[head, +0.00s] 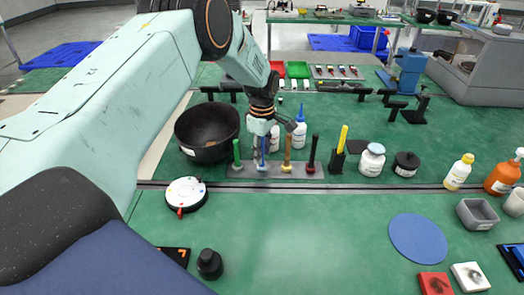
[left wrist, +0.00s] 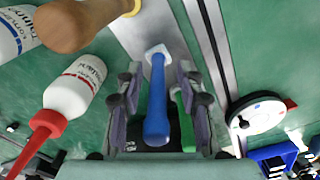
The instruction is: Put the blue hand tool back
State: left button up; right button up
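The blue hand tool (head: 262,152) stands upright at the grey rack (head: 243,172), between a green-handled tool (head: 237,151) and a wooden-handled tool (head: 287,150). My left gripper (head: 264,128) is right above it, pointing down. In the left wrist view the blue handle (left wrist: 158,105) lies between the two spread fingers (left wrist: 160,95), with a gap showing on each side. Its white collar (left wrist: 158,52) is at the grey plate. The green handle (left wrist: 183,118) is close by, partly hidden by a finger. My right gripper is not in view.
A black bowl (head: 207,132) stands left of the rack, and white bottles (head: 299,134) stand behind it. A dark-handled tool (head: 313,152) and a yellow-handled tool (head: 341,142) are to the right. A round white device (head: 186,195) lies in front. The front middle of the green mat is clear.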

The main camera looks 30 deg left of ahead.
pick_arm(q)
jog(key=shift+a, duration=0.1)
jog(key=shift+w+a+r, duration=0.1)
notch_tip(320, 180, up, 11)
jog(key=shift+r, duration=0.1)
jog(key=shift+r+p, duration=0.3)
jog(key=shift+r, duration=0.1)
jog(key=shift+f, duration=0.1)
